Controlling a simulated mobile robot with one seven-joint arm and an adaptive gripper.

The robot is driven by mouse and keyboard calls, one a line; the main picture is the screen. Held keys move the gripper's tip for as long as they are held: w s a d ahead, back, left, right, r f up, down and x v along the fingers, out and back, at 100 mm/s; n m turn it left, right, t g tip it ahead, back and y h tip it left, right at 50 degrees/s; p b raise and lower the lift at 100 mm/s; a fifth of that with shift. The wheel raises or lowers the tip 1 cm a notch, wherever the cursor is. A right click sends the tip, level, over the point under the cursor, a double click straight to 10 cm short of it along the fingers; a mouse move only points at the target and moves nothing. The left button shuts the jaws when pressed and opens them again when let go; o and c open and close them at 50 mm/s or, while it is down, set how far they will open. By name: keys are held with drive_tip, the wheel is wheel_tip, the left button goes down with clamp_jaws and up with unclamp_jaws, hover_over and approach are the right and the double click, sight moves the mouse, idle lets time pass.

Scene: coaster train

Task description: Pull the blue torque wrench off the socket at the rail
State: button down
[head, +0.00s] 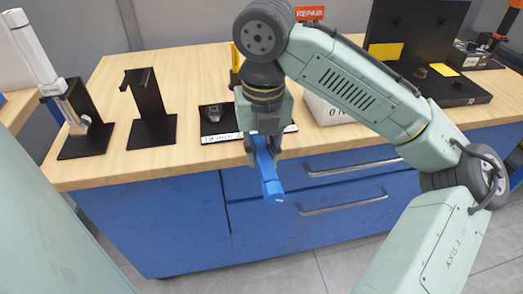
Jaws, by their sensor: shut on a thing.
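The blue torque wrench (269,178) is held between the fingers of my gripper (262,148). Its blue handle sticks out below the fingers, towards the camera, in front of the bench's front edge. The upper end of the wrench is hidden behind my gripper, so I cannot tell whether it touches anything there. A small grey metal part, possibly a socket (214,114), sits on the black plate (222,127) on the bench, left of my gripper. The right part of this plate is hidden by my gripper.
The wooden bench top (115,85) has blue drawers below. Two black stands (152,115) (88,125) are on the left; the far-left one holds a white and clear tool (45,70). A white box (325,110) is behind my arm. A black case (455,88) lies at the right.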

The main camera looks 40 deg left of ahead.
drive_tip(key=shift+f, duration=1.25)
idle(1.2)
drive_tip(key=shift+w+a+p, duration=0.65)
drive_tip(key=shift+w+a, duration=0.8)
drive_tip(key=shift+a, duration=0.25)
idle(0.3)
drive_tip(key=shift+p, duration=0.4)
idle(0.6)
drive_tip(key=shift+r+p, duration=1)
drive_tip(key=shift+p, duration=0.05)
idle(0.4)
